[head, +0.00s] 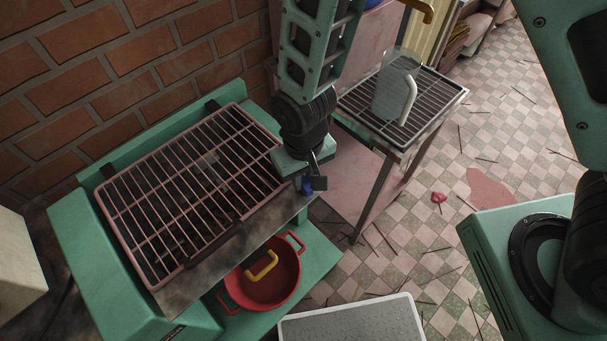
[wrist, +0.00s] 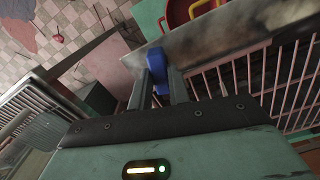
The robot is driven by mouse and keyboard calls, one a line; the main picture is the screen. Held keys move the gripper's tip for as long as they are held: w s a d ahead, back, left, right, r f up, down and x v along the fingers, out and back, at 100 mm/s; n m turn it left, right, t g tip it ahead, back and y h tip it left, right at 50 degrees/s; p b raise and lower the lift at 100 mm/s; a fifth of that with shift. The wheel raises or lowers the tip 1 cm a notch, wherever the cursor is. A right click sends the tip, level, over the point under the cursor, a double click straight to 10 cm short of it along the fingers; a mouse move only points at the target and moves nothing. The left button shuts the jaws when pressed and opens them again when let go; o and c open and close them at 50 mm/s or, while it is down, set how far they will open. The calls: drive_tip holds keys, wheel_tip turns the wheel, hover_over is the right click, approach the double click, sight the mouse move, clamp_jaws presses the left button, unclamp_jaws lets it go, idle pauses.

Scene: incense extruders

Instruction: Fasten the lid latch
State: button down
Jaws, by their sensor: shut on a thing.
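A pink barred lid (head: 190,190) lies over the top of a green machine (head: 75,235) at the left. A small blue latch (head: 320,184) is at the lid's right-hand end, by the machine's front edge. In the wrist view the blue latch (wrist: 159,66) is between my two fingers. My gripper (head: 313,178) reaches down from above and is shut on it; the fingers also show in the wrist view (wrist: 160,86). My gripper partly hides the latch's mount, so I cannot tell whether it is engaged.
A red pot (head: 255,290) with a yellow handle sits on the lower green shelf. A second grated table (head: 440,90) with a clear, white-handled panel (head: 391,90) stands behind to the right. A pale slab (head: 350,322) is at the front. Thin sticks litter the tiled floor (head: 400,215).

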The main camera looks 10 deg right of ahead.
sight(304, 180)
drive_tip(key=shift+n, duration=1.3)
drive_tip(key=c, duration=1.3)
unclamp_jaws()
drive_tip(key=shift+r, duration=0.15)
wheel_tip(304, 180, up, 17)
drive_tip(key=shift+r+b, duration=0.1)
drive_tip(key=shift+b, duration=0.9)
